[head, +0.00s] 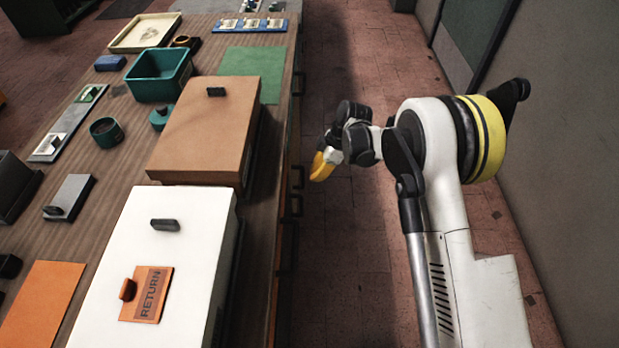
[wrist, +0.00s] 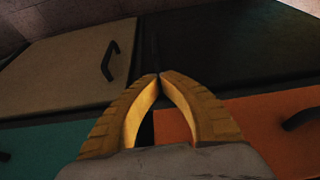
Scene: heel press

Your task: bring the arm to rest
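My gripper (head: 322,167) hangs at the end of my folded arm, over the floor just right of the wooden bench (head: 126,170) in the head view. It is apart from the bench and below the level of its top. In the wrist view the yellow fingers of my gripper (wrist: 160,76) meet at their tips, with nothing seen between them. Beyond them are cabinet fronts: a beige one (wrist: 75,70) with a dark handle, a black one (wrist: 225,45), a teal one (wrist: 45,148) and an orange one (wrist: 265,130).
On the bench stand a white box (head: 190,260) with an orange RETURN tag (head: 146,294), a brown box (head: 205,140), and a green bin (head: 157,84). Handles (head: 297,178) jut from the bench's side near my gripper. Bare floor (head: 345,260) lies between bench and grey wall (head: 560,130).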

